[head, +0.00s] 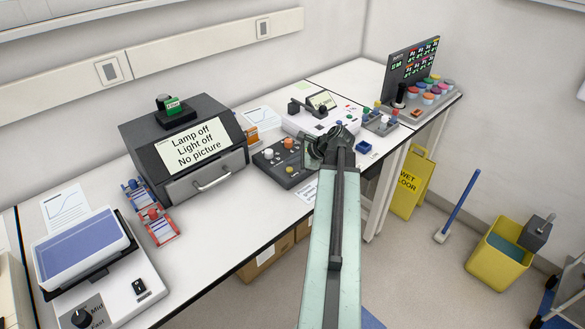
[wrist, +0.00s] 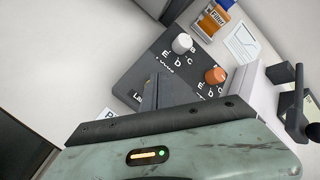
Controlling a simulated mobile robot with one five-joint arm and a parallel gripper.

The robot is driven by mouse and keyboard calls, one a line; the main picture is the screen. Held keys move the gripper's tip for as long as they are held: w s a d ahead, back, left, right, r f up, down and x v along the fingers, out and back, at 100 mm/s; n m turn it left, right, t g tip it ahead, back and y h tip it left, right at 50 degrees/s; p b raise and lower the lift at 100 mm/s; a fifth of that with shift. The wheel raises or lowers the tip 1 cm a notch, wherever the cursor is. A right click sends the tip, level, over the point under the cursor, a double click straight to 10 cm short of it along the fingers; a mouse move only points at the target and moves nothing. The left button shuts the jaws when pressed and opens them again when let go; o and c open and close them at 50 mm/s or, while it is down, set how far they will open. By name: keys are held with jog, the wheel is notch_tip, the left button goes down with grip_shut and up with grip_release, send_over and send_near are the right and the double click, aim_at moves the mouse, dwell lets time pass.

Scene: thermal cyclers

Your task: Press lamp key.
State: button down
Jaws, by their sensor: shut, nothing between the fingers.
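A dark control panel (head: 272,165) lies on the bench to the right of the grey box. It has a white knob (head: 267,154) and an orange knob (head: 290,143). In the wrist view the panel (wrist: 150,65) shows both knobs and part of a label starting "La" at its lower left; the lamp key itself cannot be made out. My gripper (head: 315,151) is at the panel's right edge in the head view; its dark shut fingers (wrist: 172,89) cover part of the panel in the wrist view. Whether they touch it cannot be told.
The grey box (head: 190,150) has a screen (head: 194,145) reading "Lamp off, Light off, No picture". A white device (head: 318,118) stands behind my gripper. Red and blue racks (head: 156,225) lie left of the panel. The bench front between them is clear.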

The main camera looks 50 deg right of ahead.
aim_at(292, 170)
jog(key=shift+f, duration=0.1)
jog(key=shift+f+b, duration=0.3)
jog(key=shift+b, duration=0.1)
jog(key=shift+f+b, duration=0.4)
dwell(0.3)
jog(key=shift+r, duration=0.1)
jog(key=shift+r+p, duration=0.75)
jog(key=shift+p, duration=0.1)
notch_tip(292, 170, up, 5)
jog(key=p, duration=0.5)
jog(key=shift+r, duration=0.1)
